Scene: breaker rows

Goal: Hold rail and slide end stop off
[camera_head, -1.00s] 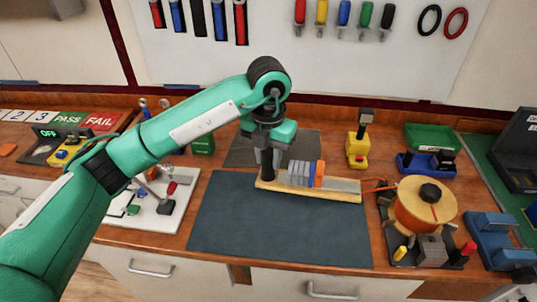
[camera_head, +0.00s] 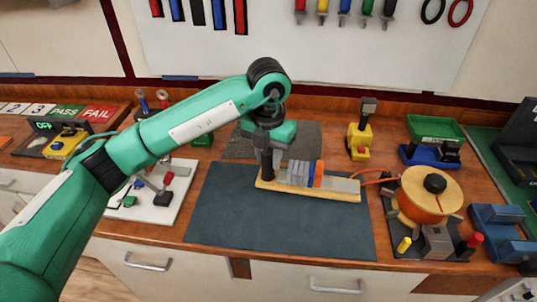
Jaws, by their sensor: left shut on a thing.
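The rail (camera_head: 340,189) lies on a light wooden strip (camera_head: 312,192) at the back of the dark mat. Several grey breakers (camera_head: 298,172) stand side by side on it. An orange piece (camera_head: 319,173), which looks like the end stop, stands at their right end beside a thin blue piece. My left gripper (camera_head: 267,178) points down at the strip's left end and is shut there, on what looks like the rail's end or a dark post; its fingers hide the exact contact. My right gripper is not in view.
The dark mat (camera_head: 270,225) is clear in front of the strip. An orange cable spool (camera_head: 430,195) stands at the right, with an orange wire reaching toward the rail. A yellow tool (camera_head: 360,142) and a green tray (camera_head: 435,129) stand behind. A white board (camera_head: 155,205) lies left.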

